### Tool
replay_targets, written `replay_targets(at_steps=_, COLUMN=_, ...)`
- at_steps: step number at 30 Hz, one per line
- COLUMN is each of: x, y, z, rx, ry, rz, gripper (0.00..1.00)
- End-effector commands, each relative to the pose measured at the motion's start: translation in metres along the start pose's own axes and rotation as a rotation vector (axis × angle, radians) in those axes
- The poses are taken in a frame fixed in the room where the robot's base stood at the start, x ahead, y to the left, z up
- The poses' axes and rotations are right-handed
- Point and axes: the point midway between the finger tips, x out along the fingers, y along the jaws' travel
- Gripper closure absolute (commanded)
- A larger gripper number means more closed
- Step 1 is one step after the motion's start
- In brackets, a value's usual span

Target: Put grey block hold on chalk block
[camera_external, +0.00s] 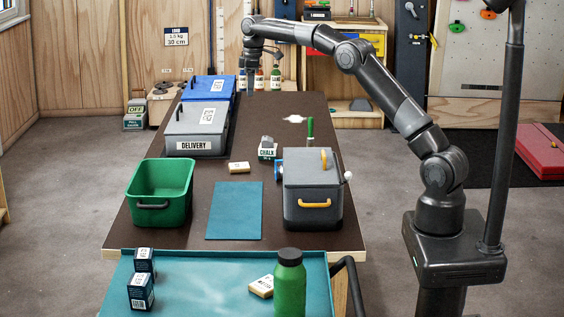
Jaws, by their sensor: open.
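The chalk block (268,154) is a small white box marked CHALK, on the dark table right of the delivery case. A small dark grey piece (267,141) sits on top of it and looks like the grey block hold; it is too small to tell exactly how it rests. My gripper (246,90) points down at the far end of the table, beside the blue case and the small bottles, well behind the chalk block. It is open and apart from the grey piece. Its fingertips are small and partly lost against the dark background.
A grey DELIVERY case (197,128) and blue case (207,88) line the left side. A green bin (160,190), teal mat (234,211) and grey lidded box (313,190) stand nearer. Small bottles (276,78) stand behind. A wooden block (239,168) lies mid-table.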

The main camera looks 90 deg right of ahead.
Motion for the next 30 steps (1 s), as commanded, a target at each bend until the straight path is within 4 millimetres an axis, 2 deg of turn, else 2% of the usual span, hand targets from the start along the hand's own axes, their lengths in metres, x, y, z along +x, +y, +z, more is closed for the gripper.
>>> replay_targets(at_steps=1, x=-0.018, y=-0.022, z=-0.004, rx=-0.006, ry=0.012, rz=0.007, gripper=0.3)
replay_targets(at_steps=6, x=-0.063, y=-0.091, z=-0.006, rx=-0.005, ry=0.055, rz=0.028, gripper=0.3)
replay_targets(at_steps=14, x=-0.113, y=-0.197, z=0.019, rx=-0.003, ry=0.126, rz=0.046, gripper=0.3)
replay_targets(at_steps=18, x=-0.131, y=-0.252, z=0.045, rx=-0.002, ry=0.166, rz=0.049, gripper=0.3)
replay_targets(at_steps=22, x=-0.141, y=-0.299, z=0.076, rx=-0.001, ry=0.204, rz=0.047, gripper=0.3)
replay_targets(at_steps=30, x=-0.138, y=-0.384, z=0.155, rx=0.002, ry=0.284, rz=0.029, gripper=0.3)
